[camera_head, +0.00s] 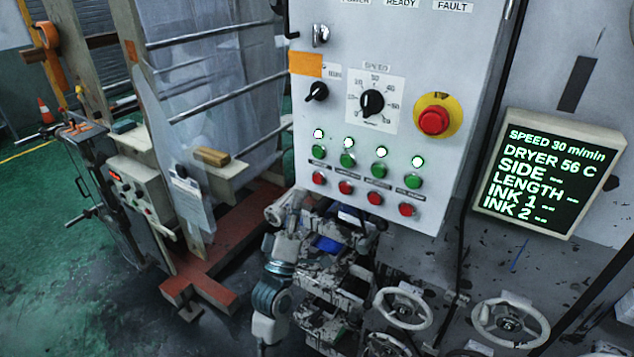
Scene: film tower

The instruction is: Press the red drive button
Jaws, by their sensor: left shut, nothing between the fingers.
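A grey control panel (440,150) stands in the middle. Its bottom row has several small red buttons, from the left one (319,178) to the right one (407,209); their labels are too small to read, so I cannot tell which is the drive button. A row of green buttons (380,167) with lit lamps sits just above. A large red mushroom button (433,120) on a yellow disc is higher right. My left gripper (372,226) is shut and empty, close below the red row; its tips are hard to separate from the machinery. My right gripper is not in view.
A black selector (317,92) and a speed dial (372,103) sit above the green buttons. A display (549,174) reading SPEED 30 m/min is at the right. Handwheels (402,307) and machine parts crowd below. A film frame (215,80) stands left; green floor (40,260) is open beyond.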

